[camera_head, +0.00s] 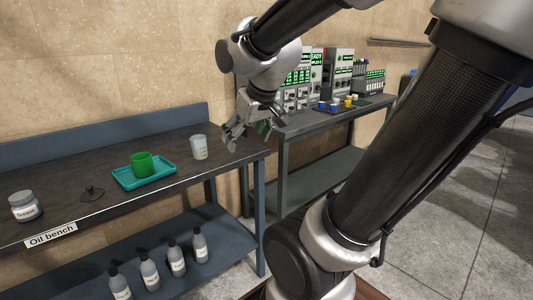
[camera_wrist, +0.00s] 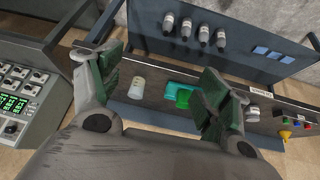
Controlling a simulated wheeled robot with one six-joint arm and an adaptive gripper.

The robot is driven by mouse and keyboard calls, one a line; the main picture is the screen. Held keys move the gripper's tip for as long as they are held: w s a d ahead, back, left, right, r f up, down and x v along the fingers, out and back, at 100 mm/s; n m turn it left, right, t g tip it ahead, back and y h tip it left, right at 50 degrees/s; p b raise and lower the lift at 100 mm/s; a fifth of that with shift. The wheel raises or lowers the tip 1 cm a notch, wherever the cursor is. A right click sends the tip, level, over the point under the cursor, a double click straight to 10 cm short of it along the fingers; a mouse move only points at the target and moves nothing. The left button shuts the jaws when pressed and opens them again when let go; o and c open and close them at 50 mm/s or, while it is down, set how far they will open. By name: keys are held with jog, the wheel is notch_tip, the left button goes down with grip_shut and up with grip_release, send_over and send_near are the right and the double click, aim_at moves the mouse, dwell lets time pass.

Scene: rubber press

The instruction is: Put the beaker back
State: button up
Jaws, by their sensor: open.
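A clear beaker (camera_head: 199,147) with a pale tint stands upright near the right end of the oil bench (camera_head: 100,208). It also shows in the wrist view (camera_wrist: 137,88), between my fingers in the picture. My gripper (camera_head: 249,135) is open and empty. In the head view it is to the right of the beaker, near the bench's right end, and apart from it. In the wrist view my two green-padded fingers (camera_wrist: 160,92) are spread wide, and nothing is held between them.
A teal tray (camera_head: 165,175) with a green cup (camera_head: 143,165) is left of the beaker. A dark lid (camera_head: 92,192) and a grease jar (camera_head: 25,206) are further left. Bottles (camera_head: 172,258) stand on the lower shelf. A second table (camera_head: 335,122) with instruments (camera_head: 339,72) is behind right.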

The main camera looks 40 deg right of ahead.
jog(key=s+a+g, duration=0.2)
jog(key=s, duration=0.9)
jog(key=shift+f+y, duration=0.25)
jog(key=shift+y, duration=0.05)
